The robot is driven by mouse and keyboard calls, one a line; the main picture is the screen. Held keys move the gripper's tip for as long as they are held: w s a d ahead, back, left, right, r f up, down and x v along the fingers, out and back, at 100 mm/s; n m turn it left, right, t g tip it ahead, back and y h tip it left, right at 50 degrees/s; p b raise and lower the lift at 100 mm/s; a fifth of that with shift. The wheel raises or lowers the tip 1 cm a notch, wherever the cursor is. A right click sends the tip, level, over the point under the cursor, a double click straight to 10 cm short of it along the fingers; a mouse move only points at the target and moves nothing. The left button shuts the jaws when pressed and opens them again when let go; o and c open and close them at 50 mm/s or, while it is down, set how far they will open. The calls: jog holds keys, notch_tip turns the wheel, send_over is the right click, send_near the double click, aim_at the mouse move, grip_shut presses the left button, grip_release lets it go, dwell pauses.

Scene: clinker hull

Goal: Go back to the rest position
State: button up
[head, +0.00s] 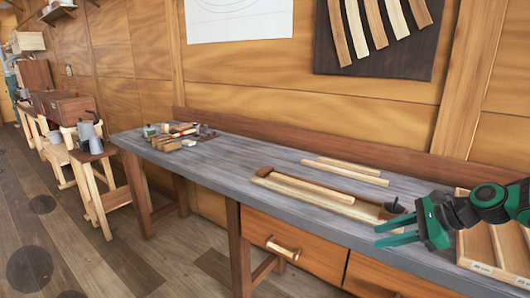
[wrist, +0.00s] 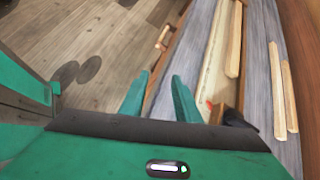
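My gripper (head: 396,233) shows at the right of the head view, green with a dark wrist, over the front edge of the grey workbench (head: 230,172). In the wrist view my gripper (wrist: 160,97) has its two green fingers apart with nothing between them. The floor and the bench's front edge show beyond the fingertips.
A wooden tray with strips (head: 310,196) and two loose strips (head: 345,170) lie on the bench. A wooden box (head: 492,245) stands at the right end. Small tools (head: 178,136) lie at the far left end. A drawer (head: 290,250) is below; the floor (head: 60,220) at left is open.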

jog(key=s+d+n+g+h, duration=0.2)
jog(key=s+n, duration=0.2)
jog(key=s, duration=0.5)
jog(key=s+d+r+n+g+h, duration=0.1)
jog(key=s+d+n+h, duration=0.2)
jog(key=s, duration=0.7)
jog(key=s+d+r+n+g+h, duration=0.1)
jog(key=s+d+n+g+h, duration=0.1)
jog(key=s+n, duration=0.5)
jog(key=s+d+h, duration=0.1)
jog(key=s, duration=0.2)
jog(key=shift+d+g, duration=0.25)
jog(key=shift+g, duration=0.05)
jog(key=shift+r, duration=0.1)
jog(key=shift+w+f, duration=0.25)
jog(key=shift+w, duration=0.45)
